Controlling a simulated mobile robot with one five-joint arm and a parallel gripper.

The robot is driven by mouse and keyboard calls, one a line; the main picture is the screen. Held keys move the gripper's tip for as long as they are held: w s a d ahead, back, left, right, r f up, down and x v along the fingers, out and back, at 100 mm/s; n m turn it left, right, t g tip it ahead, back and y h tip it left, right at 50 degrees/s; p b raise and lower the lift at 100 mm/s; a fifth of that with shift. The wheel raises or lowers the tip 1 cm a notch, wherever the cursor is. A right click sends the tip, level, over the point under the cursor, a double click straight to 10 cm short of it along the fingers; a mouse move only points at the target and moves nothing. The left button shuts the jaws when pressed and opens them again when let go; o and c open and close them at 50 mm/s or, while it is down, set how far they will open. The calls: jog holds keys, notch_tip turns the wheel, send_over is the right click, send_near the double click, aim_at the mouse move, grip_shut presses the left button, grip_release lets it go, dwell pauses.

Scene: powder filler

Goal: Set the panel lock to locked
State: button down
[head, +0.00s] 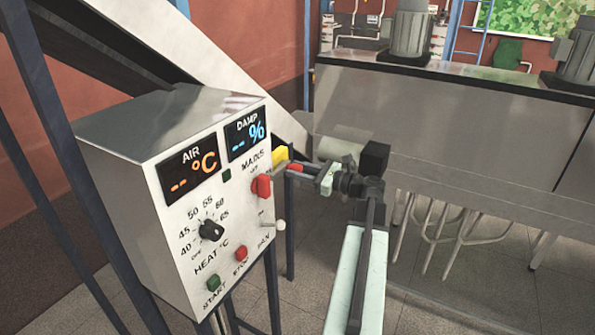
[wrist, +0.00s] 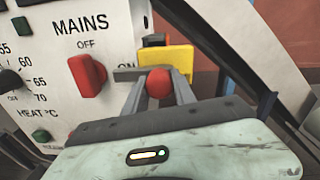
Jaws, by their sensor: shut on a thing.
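The control panel (head: 165,215) is a grey metal box. On its right side is a yellow block (head: 281,153), which also shows in the wrist view (wrist: 166,58). A red ball knob (wrist: 158,86) sits in front of the yellow block, beside a flat grey bar (wrist: 130,74); in the head view the knob (head: 296,167) is small. I take these parts for the panel lock, but no label on them is readable. My gripper (head: 306,176) reaches in from the right. In the wrist view its two fingers (wrist: 159,92) are shut on the red knob, one on each side.
The red MAINS switch (wrist: 87,76) is close on the left of my fingers. The panel front also has a HEAT dial (head: 211,230), green START (head: 214,283) and red STOP (head: 241,254) buttons. A white ball (head: 280,225) sits below. A sloping beam (wrist: 235,45) rises at right.

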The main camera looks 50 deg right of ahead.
jog(key=a, duration=0.3)
jog(key=shift+s+a, duration=0.3)
jog(key=shift+s, duration=0.1)
jog(key=shift+d+f, duration=0.1)
jog(key=shift+d, duration=0.05)
jog(key=c, duration=1.4)
grip_release()
jog(key=o, duration=0.4)
jog(key=shift+a, duration=0.2)
jog(key=shift+c, duration=0.2)
jog(key=shift+d, duration=0.2)
send_near(282, 172)
jog(key=shift+v, duration=0.8)
jog(key=shift+s, duration=0.1)
